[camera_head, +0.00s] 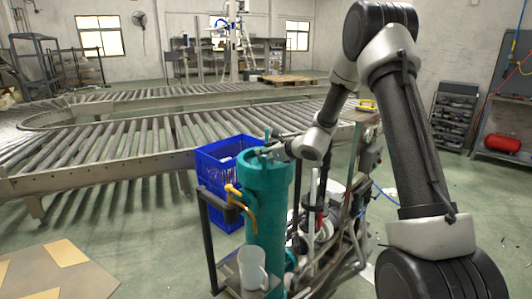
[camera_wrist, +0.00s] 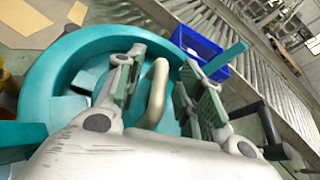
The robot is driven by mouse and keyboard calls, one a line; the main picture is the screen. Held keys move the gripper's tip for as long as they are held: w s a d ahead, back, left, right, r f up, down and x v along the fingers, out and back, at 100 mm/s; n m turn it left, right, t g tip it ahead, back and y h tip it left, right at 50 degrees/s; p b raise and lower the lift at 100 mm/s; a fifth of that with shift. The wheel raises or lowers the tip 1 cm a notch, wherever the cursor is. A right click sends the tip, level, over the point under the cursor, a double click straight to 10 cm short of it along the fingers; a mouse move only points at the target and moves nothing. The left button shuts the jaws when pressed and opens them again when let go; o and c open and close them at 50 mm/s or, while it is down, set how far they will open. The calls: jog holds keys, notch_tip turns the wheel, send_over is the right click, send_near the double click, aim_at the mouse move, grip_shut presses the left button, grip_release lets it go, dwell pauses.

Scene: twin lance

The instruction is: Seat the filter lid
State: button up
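The teal filter housing (camera_head: 266,215) stands upright on a cart, with its round rim near the top. In the wrist view its wide teal rim (camera_wrist: 38,88) surrounds teal inner parts, which seem to belong to the lid. A pale looped handle (camera_wrist: 157,92) rises from the middle. My gripper (camera_wrist: 163,62) is at the top of the housing, with one finger on each side of the handle. The fingers look apart, with a visible gap on the right of the handle. My gripper (camera_head: 270,150) hides much of the lid in the head view, so its seating cannot be told.
An orange-yellow valve handle (camera_head: 240,200) sticks out at the housing's left. A white jug (camera_head: 252,270) stands on the cart's low shelf. A blue crate (camera_head: 215,165) is behind, beside the roller conveyor (camera_head: 110,140). Pipes and equipment crowd the right. Open floor lies left.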

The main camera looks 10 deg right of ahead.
jog(key=v, duration=1.2)
jog(key=s+f+n+g+y, duration=0.1)
jog(key=s+f+n+g, duration=0.2)
jog(key=s+n+g, duration=1.15)
jog(key=s+d+r+n+t+h, duration=0.3)
jog(key=s+r+n, duration=0.3)
jog(key=s, duration=0.5)
jog(key=s+d+r+n+t+h, duration=0.4)
jog(key=s+d+r+n, duration=0.2)
jog(key=s, duration=0.6)
jog(key=shift+s+d+r+n+h, duration=0.2)
jog(key=shift+s+r+n+h, duration=0.1)
jog(key=shift+n, duration=0.35)
